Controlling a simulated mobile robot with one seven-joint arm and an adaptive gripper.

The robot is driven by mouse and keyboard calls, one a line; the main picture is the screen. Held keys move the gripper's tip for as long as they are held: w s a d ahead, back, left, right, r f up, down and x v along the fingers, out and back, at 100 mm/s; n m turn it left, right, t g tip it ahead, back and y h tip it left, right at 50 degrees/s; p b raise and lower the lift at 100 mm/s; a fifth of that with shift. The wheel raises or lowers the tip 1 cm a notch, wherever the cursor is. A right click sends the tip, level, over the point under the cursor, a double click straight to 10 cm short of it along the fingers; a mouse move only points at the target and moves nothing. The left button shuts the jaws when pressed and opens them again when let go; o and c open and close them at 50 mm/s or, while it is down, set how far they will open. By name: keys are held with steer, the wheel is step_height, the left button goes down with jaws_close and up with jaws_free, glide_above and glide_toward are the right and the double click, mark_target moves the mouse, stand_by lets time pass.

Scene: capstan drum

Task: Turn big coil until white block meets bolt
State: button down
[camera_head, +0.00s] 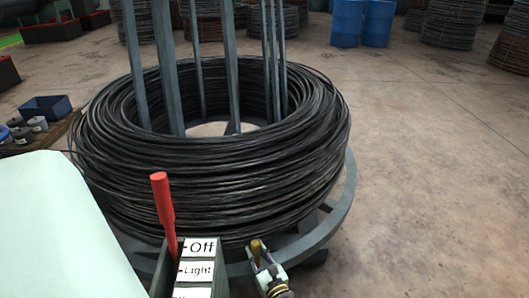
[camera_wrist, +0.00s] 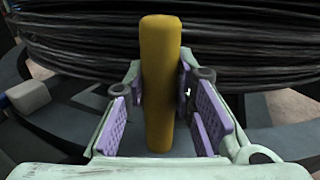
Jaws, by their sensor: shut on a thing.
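The big coil (camera_head: 215,170) of black wire sits on a grey round turntable frame (camera_head: 345,190), around upright grey posts. It also fills the top of the wrist view (camera_wrist: 240,40). My gripper (camera_head: 262,252) is at the front edge of the turntable, below the coil. It is shut on an upright yellow post (camera_wrist: 160,85), which stands between the purple finger pads. A white block (camera_wrist: 29,96) sits on the grey frame at the left of the wrist view, apart from my fingers. I cannot make out the bolt for certain in either view.
A control box with labels "Off" and "Light" (camera_head: 198,265) and a red lever (camera_head: 163,205) stands just left of my gripper. A blue bin (camera_head: 45,108) is at the left. Blue barrels (camera_head: 362,22) stand at the back. The floor at the right is clear.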

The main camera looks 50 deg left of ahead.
mark_target(253, 242)
steer(key=shift+s+a+g, duration=0.3)
steer(key=shift+s+a, duration=0.1)
steer(key=shift+s, duration=0.1)
steer(key=c, duration=1.6)
jaws_free()
steer(key=shift+a, duration=0.1)
steer(key=shift+o, duration=1.4)
steer(key=shift+w, duration=0.25)
steer(key=shift+d, duration=0.2)
step_height(253, 242, up, 10)
steer(key=shift+r, duration=0.1)
